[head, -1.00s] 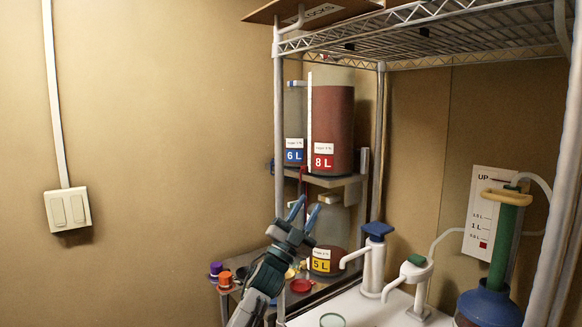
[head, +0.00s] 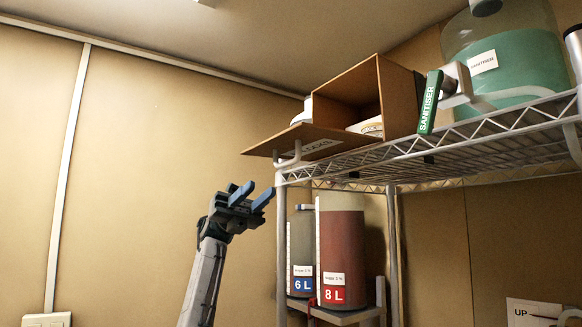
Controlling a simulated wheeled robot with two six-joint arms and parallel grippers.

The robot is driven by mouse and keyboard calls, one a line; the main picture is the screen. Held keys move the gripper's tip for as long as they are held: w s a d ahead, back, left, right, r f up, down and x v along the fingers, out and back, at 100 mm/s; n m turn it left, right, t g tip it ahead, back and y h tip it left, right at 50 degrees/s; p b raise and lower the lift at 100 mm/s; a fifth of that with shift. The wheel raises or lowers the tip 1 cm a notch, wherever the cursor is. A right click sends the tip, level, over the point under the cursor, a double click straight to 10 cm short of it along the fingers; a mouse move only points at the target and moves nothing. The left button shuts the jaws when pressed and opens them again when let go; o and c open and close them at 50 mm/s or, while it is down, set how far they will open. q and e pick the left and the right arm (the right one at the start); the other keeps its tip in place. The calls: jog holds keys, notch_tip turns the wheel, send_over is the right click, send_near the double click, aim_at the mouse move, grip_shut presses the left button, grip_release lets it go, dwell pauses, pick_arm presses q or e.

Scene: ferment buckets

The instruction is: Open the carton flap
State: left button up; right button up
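The brown carton (head: 350,85) stands on the top wire shelf with its front side open. Its flap (head: 305,140) lies folded down at the opening and juts out past the shelf's left end. Pale round items show inside the carton. My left gripper (head: 252,194) is below and left of the flap, apart from it. Its two blue fingers are spread and empty. My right gripper is not in view.
Below stand the 6 L vessel (head: 303,250) and 8 L vessel (head: 342,250). The wall side at left is clear.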

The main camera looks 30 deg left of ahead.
aim_at(285, 163)
pick_arm(q)
jog(key=p+x, duration=0.3)
jog(key=x, duration=0.7)
jog(key=shift+s+r, duration=0.15)
jog(key=shift+s+d+r+p, duration=0.1)
jog(key=shift+s+d+p, duration=0.1)
jog(key=shift+d+p, duration=0.15)
grip_shut()
jog(key=shift+r, duration=0.1)
